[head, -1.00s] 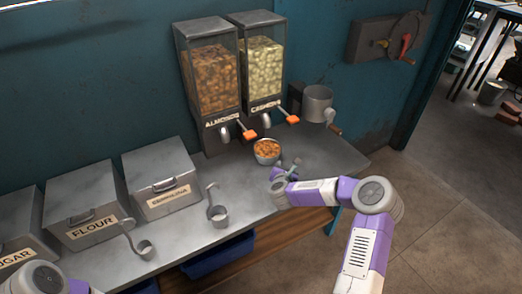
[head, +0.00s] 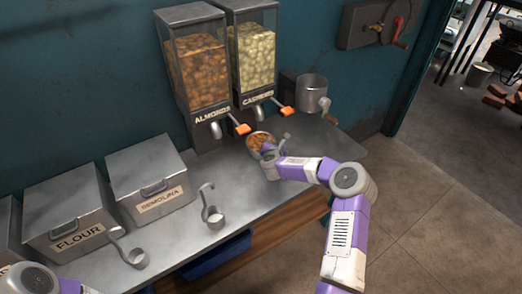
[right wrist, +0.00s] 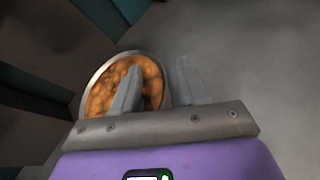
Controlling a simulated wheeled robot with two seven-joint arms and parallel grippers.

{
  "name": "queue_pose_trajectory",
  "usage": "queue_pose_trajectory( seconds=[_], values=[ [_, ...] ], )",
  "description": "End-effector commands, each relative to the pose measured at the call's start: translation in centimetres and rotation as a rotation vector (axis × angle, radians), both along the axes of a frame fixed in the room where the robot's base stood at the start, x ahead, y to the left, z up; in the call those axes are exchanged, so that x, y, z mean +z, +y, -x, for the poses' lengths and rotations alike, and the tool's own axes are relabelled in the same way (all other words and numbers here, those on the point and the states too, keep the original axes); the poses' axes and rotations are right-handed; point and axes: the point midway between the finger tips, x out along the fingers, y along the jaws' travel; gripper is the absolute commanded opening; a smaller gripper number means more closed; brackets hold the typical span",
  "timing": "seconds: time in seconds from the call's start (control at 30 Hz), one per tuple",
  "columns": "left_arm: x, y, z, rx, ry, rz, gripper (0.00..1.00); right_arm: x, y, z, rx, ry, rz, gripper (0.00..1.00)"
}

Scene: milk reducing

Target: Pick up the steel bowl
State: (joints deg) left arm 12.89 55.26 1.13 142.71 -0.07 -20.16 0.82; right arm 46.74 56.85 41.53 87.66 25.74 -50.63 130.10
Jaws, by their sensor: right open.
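The steel bowl (head: 248,145), filled with brown almonds, stands on the metal counter below the almond dispenser. In the right wrist view the bowl's rim (right wrist: 86,88) shows at left of centre. My right gripper (head: 276,143) is open at the bowl's right side. In the right wrist view, one finger of the gripper (right wrist: 158,66) lies over the almonds and the other is outside the rim, so the fingers straddle the bowl's right wall. I cannot tell whether they touch it. My left arm shows at the lower left, its gripper out of view.
Almond (head: 196,75) and cashew (head: 252,62) dispensers with orange levers stand behind the bowl. A steel grinder (head: 313,92) is to the right. Flour (head: 72,212) and semolina (head: 148,180) bins and two scoops (head: 214,215) (head: 135,256) are to the left.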

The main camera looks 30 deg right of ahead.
Motion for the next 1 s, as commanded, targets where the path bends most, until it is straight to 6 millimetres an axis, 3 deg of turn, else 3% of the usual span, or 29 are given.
queue_pose_trajectory(
  seconds=[0.3, 0.57, 1.0],
  values=[
    [-0.06, -0.01, -0.01, 0.000, 0.000, 0.000, 0.43, -0.13, -0.13, -0.31, 0.002, 0.001, 0.000, 0.41],
    [-0.06, -0.01, -0.01, 0.000, 0.000, 0.000, 0.43, -0.12, -0.15, -0.30, 0.002, 0.001, 0.000, 0.01],
    [-0.04, 0.00, -0.01, 0.000, 0.000, 0.000, 0.43, 0.04, -0.14, -0.33, 0.001, -0.002, 0.001, 0.00]
  ],
)
